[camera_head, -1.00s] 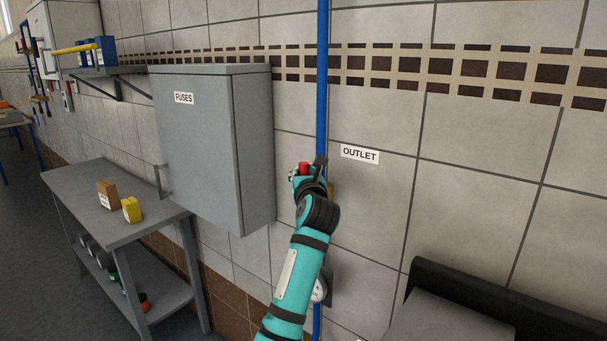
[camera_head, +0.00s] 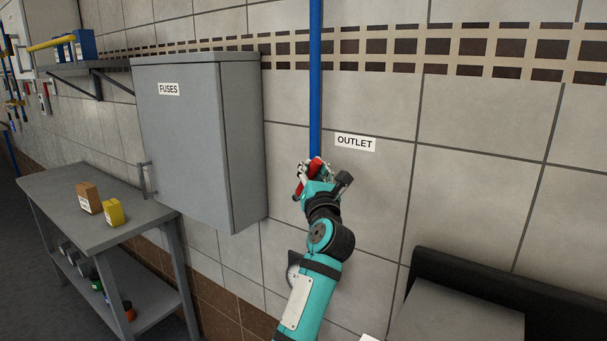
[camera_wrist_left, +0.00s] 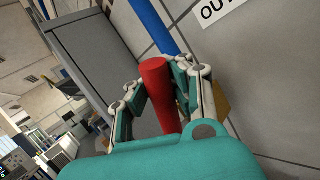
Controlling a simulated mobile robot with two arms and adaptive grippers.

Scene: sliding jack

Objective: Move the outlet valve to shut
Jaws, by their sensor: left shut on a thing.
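The outlet valve's red handle (camera_wrist_left: 158,90) is between the fingers of my left gripper (camera_wrist_left: 155,95) in the left wrist view. The gripper is shut on it. In the head view the red handle (camera_head: 315,167) shows beside my left gripper (camera_head: 311,176), tilted, its upper end leaning right. The handle sits at the blue pipe (camera_head: 315,85), left of and a little below the OUTLET label (camera_head: 355,142). A brass-coloured part of the valve (camera_wrist_left: 217,100) shows behind the fingers in the wrist view; most of the valve body is hidden. My right gripper is not in view.
A grey FUSES cabinet (camera_head: 190,145) hangs on the wall left of the pipe. A grey bench (camera_head: 95,225) holds a brown box (camera_head: 89,197) and a yellow box (camera_head: 113,212). A dark-edged grey unit (camera_head: 450,310) stands lower right.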

